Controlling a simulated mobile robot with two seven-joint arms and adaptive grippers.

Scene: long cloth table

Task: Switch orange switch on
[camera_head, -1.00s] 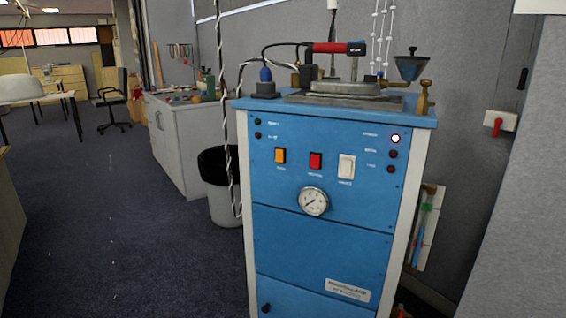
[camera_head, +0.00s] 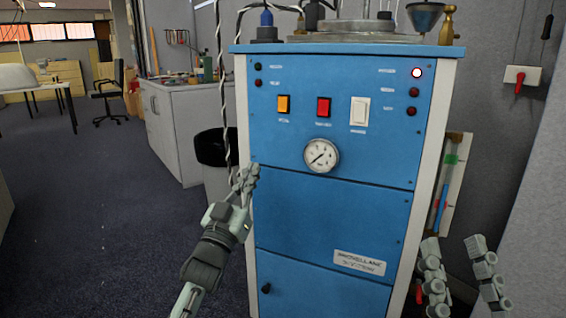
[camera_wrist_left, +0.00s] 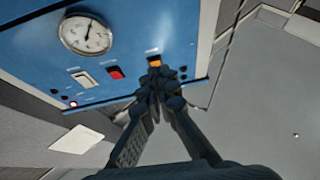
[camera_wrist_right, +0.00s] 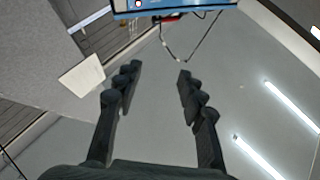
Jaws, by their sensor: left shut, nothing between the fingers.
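The orange switch (camera_head: 284,103) is the leftmost of three switches on the blue machine's front panel (camera_head: 340,75). It also shows in the left wrist view (camera_wrist_left: 154,61), just past my left fingertips. My left gripper (camera_head: 246,178) is shut and empty, below and left of the orange switch in the head view, pointing up. In the left wrist view its fingertips (camera_wrist_left: 158,80) meet and overlap the area just under the switch; contact cannot be told. My right gripper (camera_head: 456,245) is open and empty at the machine's right side; its spread fingers show in the right wrist view (camera_wrist_right: 158,75).
A red switch (camera_head: 323,107) and a white switch (camera_head: 359,111) sit right of the orange one, with a gauge (camera_head: 321,155) below. A lamp (camera_head: 416,72) glows at upper right. A dark bin (camera_head: 212,150) and grey cabinet (camera_head: 180,125) stand left. Floor at left is clear.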

